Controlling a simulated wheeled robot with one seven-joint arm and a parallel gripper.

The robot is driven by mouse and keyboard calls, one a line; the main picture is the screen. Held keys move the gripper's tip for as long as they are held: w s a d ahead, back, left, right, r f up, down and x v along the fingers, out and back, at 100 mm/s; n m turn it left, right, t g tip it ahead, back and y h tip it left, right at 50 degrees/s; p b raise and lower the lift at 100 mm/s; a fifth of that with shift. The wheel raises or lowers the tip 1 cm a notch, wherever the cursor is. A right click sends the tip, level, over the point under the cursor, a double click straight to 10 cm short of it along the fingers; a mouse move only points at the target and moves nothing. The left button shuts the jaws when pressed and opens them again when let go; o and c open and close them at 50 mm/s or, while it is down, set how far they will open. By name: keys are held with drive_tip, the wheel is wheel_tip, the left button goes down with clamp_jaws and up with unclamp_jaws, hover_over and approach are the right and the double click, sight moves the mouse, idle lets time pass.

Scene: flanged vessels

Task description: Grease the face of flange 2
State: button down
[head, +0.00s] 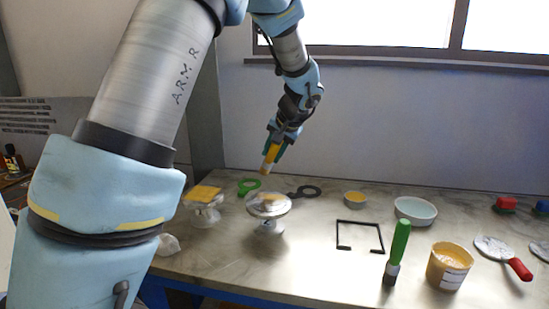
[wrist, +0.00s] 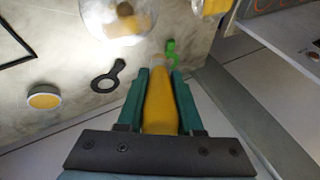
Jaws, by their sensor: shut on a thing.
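My gripper (head: 274,146) is above the back of the table, its teal fingers shut on a yellow tapered tool; the tool (wrist: 159,105) lies between the fingers in the wrist view, and its type is unclear. The held tool is apart from both vessels. I see no numbers to tell which is flange 2.
To the right are a yellow tin (head: 354,199), a white bowl (head: 415,210), a black frame (head: 360,222), a green-handled tool (head: 399,243), a yellow tub (head: 446,268) and a red-handled scraper (head: 520,269).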

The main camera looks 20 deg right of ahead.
drive_tip(key=shift+r+p, duration=0.8)
drive_tip(key=shift+r, duration=0.75)
